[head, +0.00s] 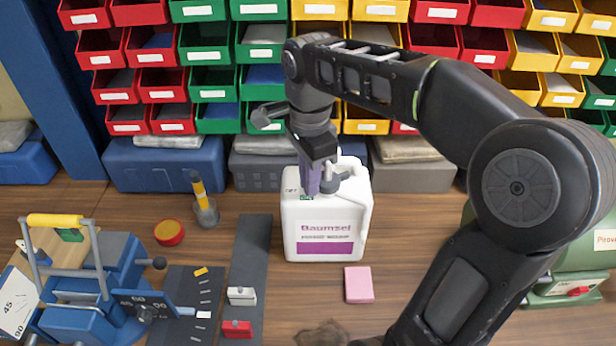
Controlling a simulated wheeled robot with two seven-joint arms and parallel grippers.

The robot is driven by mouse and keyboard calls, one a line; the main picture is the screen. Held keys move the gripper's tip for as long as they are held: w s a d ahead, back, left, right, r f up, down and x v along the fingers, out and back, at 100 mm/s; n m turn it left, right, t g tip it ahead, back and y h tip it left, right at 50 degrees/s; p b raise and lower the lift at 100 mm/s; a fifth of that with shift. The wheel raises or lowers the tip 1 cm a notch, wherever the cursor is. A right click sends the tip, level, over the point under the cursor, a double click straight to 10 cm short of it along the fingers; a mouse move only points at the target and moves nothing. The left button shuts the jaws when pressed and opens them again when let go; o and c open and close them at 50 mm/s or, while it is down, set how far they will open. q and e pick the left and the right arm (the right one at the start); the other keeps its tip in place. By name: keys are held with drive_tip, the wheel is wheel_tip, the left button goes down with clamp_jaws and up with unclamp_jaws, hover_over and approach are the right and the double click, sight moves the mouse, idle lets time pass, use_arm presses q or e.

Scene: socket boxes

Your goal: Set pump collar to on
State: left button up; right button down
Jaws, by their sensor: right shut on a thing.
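A white canister (325,215) labelled "Baumsel" stands upright on the bench in the middle of the head view. The grey pump collar (335,184) sits at its top and is partly hidden by my gripper. My right gripper (320,184) reaches down onto the canister top from above and is shut on the collar. The collar's marks are too small and too covered to read its setting. My left gripper is not in view.
A blue machine (85,290) with a yellow handle stands at left. A red and yellow tin (169,232), a brush in a glass (205,205) and a pink block (359,284) lie around the canister. Coloured bins (262,33) fill the back. A green machine (580,260) stands at right.

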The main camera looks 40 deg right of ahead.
drive_tip(key=s+n, duration=0.1)
drive_tip(key=n, duration=0.1)
drive_tip(key=shift+n, duration=0.4)
drive_tip(key=shift+s+d+n+b, duration=0.1)
drive_tip(key=shift+s+n+b, duration=0.2)
drive_tip(key=shift+n, duration=0.65)
drive_tip(key=shift+s+n+b, duration=0.1)
drive_tip(key=shift+s+n, duration=0.25)
drive_tip(key=shift+n, duration=0.6)
drive_tip(key=c, duration=1.5)
unclamp_jaws()
